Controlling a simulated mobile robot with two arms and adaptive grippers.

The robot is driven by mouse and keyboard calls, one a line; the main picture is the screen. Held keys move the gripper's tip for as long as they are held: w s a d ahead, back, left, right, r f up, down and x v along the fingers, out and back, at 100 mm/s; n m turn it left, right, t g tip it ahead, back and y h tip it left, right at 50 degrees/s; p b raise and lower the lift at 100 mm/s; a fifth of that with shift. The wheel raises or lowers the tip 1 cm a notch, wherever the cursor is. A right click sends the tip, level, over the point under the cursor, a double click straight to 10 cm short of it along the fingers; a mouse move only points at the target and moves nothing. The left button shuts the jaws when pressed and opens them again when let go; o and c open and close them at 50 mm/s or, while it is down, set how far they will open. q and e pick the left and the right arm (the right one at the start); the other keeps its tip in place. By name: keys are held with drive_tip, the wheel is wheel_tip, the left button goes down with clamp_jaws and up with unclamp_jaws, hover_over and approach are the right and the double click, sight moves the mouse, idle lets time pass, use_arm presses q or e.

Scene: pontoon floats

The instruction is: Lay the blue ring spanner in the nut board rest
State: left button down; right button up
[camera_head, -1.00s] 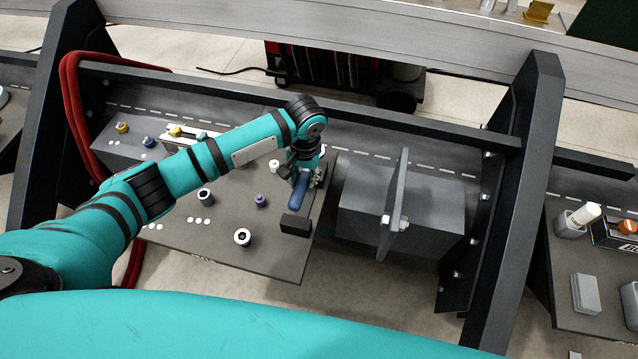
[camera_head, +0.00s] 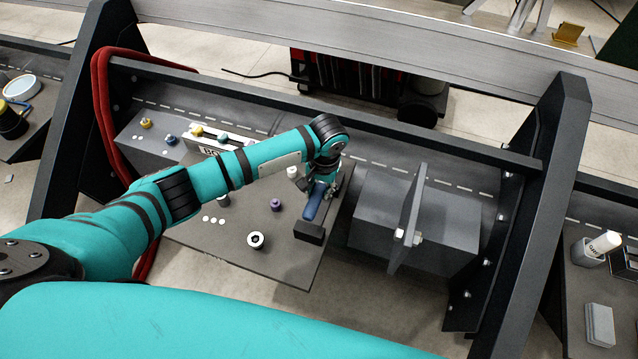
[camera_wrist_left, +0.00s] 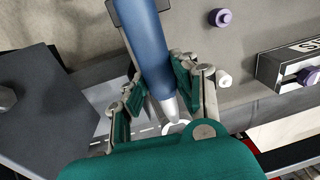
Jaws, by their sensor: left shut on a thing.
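My left gripper (camera_head: 322,185) is shut on the blue ring spanner (camera_head: 313,204) above the right edge of the grey nut board (camera_head: 205,240). In the left wrist view the blue handle (camera_wrist_left: 149,45) runs up between the fingers (camera_wrist_left: 158,78), and its metal end shows near the palm. The handle's far end is over or against a black block (camera_head: 309,232) at the board's front right edge, possibly part of the rest. I cannot tell whether they touch. The far part of the spanner is hidden by the gripper. My right gripper is out of view.
A purple stud (camera_head: 276,205), a white-topped stud (camera_head: 292,172) and a dark round nut (camera_head: 256,240) stand on the board. A grey box with an upright plate (camera_head: 408,225) is close on the right. Red hoses (camera_head: 103,130) hang at the left.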

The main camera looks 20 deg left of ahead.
use_arm(q)
wheel_tip(320, 180, down, 3)
drive_tip(key=shift+f+b, duration=0.2)
drive_tip(key=shift+b, duration=0.3)
drive_tip(key=shift+f, duration=0.5)
drive_tip(key=shift+r+p, duration=0.1)
drive_tip(key=shift+p, duration=0.3)
drive_tip(key=shift+f+b, duration=0.35)
drive_tip(key=shift+f, duration=0.5)
drive_tip(key=c, duration=1)
unclamp_jaws()
drive_tip(key=shift+o, duration=0.2)
drive_tip(key=shift+r, duration=0.1)
drive_tip(key=r, duration=0.8)
drive_tip(key=d+r, duration=0.1)
drive_tip(key=r, duration=0.2)
drive_tip(key=shift+s+r, duration=0.1)
drive_tip(key=shift+r, duration=0.3)
